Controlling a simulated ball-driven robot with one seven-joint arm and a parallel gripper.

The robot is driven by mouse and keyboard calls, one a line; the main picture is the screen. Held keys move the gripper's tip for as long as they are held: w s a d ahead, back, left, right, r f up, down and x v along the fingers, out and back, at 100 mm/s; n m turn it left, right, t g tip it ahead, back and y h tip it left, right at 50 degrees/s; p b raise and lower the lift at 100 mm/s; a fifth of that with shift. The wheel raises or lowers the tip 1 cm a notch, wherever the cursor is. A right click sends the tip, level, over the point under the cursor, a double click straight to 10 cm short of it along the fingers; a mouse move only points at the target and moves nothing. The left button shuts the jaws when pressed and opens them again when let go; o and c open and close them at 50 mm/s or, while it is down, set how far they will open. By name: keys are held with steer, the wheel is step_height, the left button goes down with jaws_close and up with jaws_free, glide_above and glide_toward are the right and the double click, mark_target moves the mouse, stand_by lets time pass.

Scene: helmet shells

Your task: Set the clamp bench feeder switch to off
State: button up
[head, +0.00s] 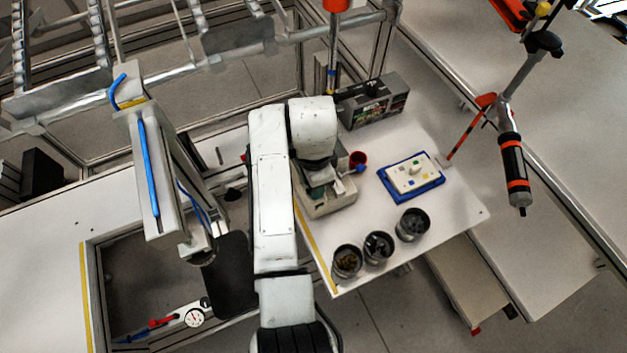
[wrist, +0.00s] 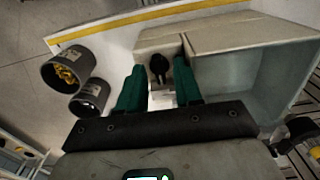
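A beige box (wrist: 215,35) with a black knob switch (wrist: 159,68) on its face fills the upper part of the wrist view. The same box (head: 332,203) is on the white table in the head view, partly hidden by my arm. My gripper (wrist: 158,66) has two green fingers, spread apart with the knob between their tips in the picture. I see a gap on the left; whether the right finger touches the knob I cannot tell. I cannot read the switch's setting. My arm hides most of the gripper in the head view.
Dark cups (head: 378,247) with small parts stand along the table's front edge. A driver tool (head: 513,170) hangs at the right. A clamp column (head: 160,175) stands at the left.

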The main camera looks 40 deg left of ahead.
step_height(320, 180, up, 11)
steer(key=shift+f, duration=0.1)
stand_by(0.6)
stand_by(0.4)
steer(key=w+d+f+b, duration=0.1)
steer(key=w+d+f, duration=0.3)
steer(key=d, duration=0.6)
steer(key=w+d+f+b, duration=0.1)
steer(key=w+d+f, duration=0.1)
steer(key=d+f, duration=0.55)
steer(key=s+d+f+n+t+b, duration=0.1)
steer(key=d+f, duration=0.1)
steer(key=d, duration=0.7)
steer(key=s+d+f, duration=0.1)
steer(key=d+f, duration=0.1)
steer(key=d, duration=0.6)
steer(key=s+d+f+n+h+b, duration=0.1)
steer(key=s+d+f, duration=0.3)
steer(key=s+d, duration=0.65)
steer(key=shift+n+y, duration=0.4)
steer(key=shift+n, duration=0.5)
steer(key=s+d, duration=0.2)
steer(key=s, duration=0.1)
steer(key=s+d+b, duration=0.1)
steer(key=s+d, duration=0.1)
steer(key=s, duration=0.2)
steer(key=s+d, duration=0.3)
steer(key=s, duration=0.1)
steer(key=shift+s+f, duration=0.15)
steer(key=shift+f, duration=0.1)
